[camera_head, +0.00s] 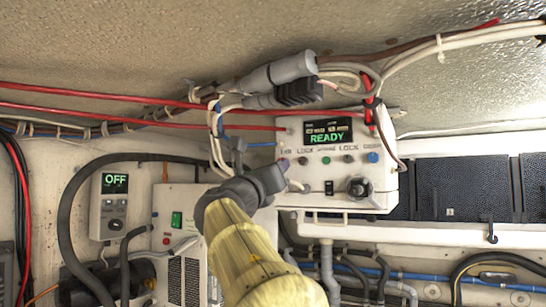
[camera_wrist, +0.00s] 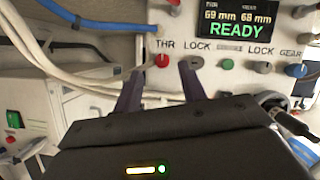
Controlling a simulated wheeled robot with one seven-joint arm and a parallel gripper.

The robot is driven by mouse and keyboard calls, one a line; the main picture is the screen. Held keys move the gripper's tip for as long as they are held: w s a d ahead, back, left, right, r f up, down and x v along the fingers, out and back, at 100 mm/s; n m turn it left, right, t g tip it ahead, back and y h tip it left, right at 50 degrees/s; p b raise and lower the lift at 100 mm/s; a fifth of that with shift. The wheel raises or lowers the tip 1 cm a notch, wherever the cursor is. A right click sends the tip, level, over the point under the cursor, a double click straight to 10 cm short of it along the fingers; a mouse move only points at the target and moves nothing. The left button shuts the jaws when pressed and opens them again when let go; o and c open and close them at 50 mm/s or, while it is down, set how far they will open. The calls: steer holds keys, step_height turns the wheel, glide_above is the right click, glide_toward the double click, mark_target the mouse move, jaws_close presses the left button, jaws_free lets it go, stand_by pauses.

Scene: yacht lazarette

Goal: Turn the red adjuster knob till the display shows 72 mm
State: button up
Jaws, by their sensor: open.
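The white control box (camera_head: 345,190) hangs on the wall, with a lit display (camera_head: 327,131) reading READY. In the wrist view the display (camera_wrist: 240,20) shows 69 mm on the left and 68 mm on the right. The red adjuster knob (camera_wrist: 162,60) sits under the THR label; in the head view it (camera_head: 283,163) is partly hidden by my gripper (camera_head: 276,172). In the wrist view my gripper (camera_wrist: 163,74) is open, with one finger to each side of the red knob. I cannot tell whether the fingers touch it.
Lock knobs and a blue knob (camera_wrist: 296,70) under GEAR lie to the right on the same panel. White cables (camera_head: 219,140) hang close to the left of my gripper. Red lines (camera_head: 130,97) cross above.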

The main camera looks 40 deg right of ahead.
steer(key=p+x, duration=0.1)
steer(key=x, duration=0.2)
steer(key=shift+d+r, duration=0.2)
steer(key=shift+d, duration=0.2)
steer(key=shift+s, duration=0.15)
steer(key=c, duration=0.3)
jaws_close()
